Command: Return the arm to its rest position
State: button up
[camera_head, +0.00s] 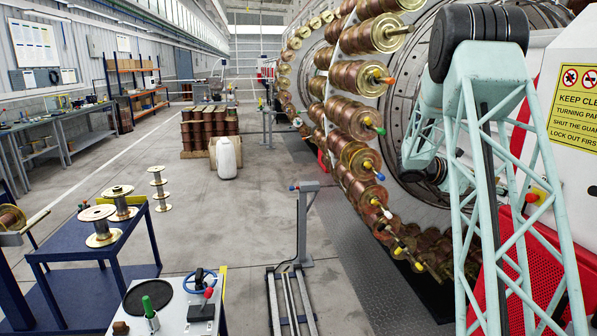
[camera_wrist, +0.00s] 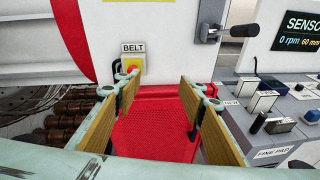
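My arm (camera_head: 487,85), a pale green lattice frame with a dark rounded joint on top, stands bent at the right of the head view, in front of the carousel. In the wrist view my gripper (camera_wrist: 158,100) is open, its tan-padded fingers wide apart with nothing between them. Beyond the fingers is a red perforated guard panel (camera_wrist: 160,120), with a yellow box with a red button (camera_wrist: 131,65) labelled BELT above it. I cannot make out the gripper's fingers in the head view.
The carousel (camera_head: 345,85) carries several copper spools on its rim. A control desk (camera_wrist: 275,110) is close on the right of the wrist view. A blue table (camera_head: 75,245) with empty reels stands at left.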

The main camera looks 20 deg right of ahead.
jog(key=s+a+r+m+t+y, duration=0.1)
jog(key=s+a+r+m+y, duration=0.3)
jog(key=a, duration=0.7)
jog(key=s+a+r+m+t, duration=0.1)
jog(key=s+a+r, duration=0.1)
jog(key=s+a, duration=0.65)
jog(key=s+a+r+m+y, duration=0.2)
jog(key=s+a+r+y, duration=0.1)
jog(key=a, duration=1.1)
jog(key=s+a+f+m+t+y, duration=0.1)
jog(key=s+a+m+t+y, duration=0.1)
jog(key=s+a, duration=0.5)
jog(key=s+a+f+m+t+y, duration=0.1)
jog(key=s+a, duration=0.6)
jog(key=a, duration=1)
jog(key=s+a+f+m+t+y, duration=0.1)
jog(key=s+a+y, duration=0.4)
jog(key=a, duration=0.7)
jog(key=shift+s+a+f+m+t, duration=0.3)
jog(key=shift+s+m+t, duration=0.6)
jog(key=shift+s+m, duration=0.45)
jog(key=shift+w, duration=0.15)
jog(key=shift+f+b, duration=0.9)
jog(key=shift+f, duration=0.05)
notch_tip(320, 180, down, 10)
jog(key=b, duration=1)
jog(key=shift+f, duration=0.15)
jog(key=shift+d, duration=0.1)
